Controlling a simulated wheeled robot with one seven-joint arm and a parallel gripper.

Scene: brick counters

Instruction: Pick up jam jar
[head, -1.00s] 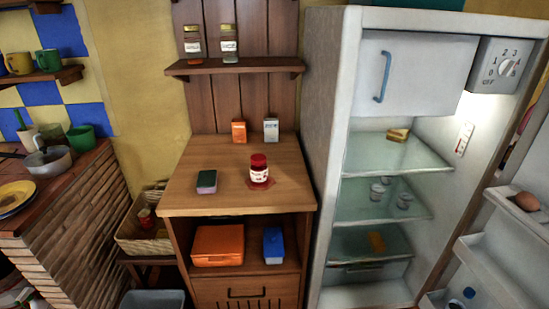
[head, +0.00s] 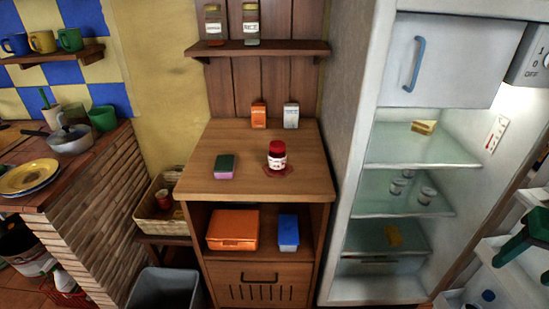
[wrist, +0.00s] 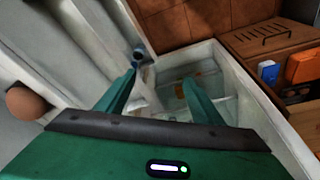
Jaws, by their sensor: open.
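The jam jar (head: 277,155) is a small red-lidded jar with a pale label. It stands upright in a red spill on top of the wooden cabinet (head: 205,187), right of centre. The jar does not show in the wrist view. My gripper (wrist: 160,88) is open, with two green fingers apart and nothing seen between them. It points towards the open fridge, well to the right of the jar. A green part of my arm or gripper shows at the right edge of the head view.
A green-and-pink sponge (head: 224,167) lies left of the jar. An orange box (head: 259,115) and a white box (head: 291,116) stand behind it. A shelf (head: 258,50) hangs above. The open fridge (head: 350,150) stands to the right. The cabinet top's front is clear.

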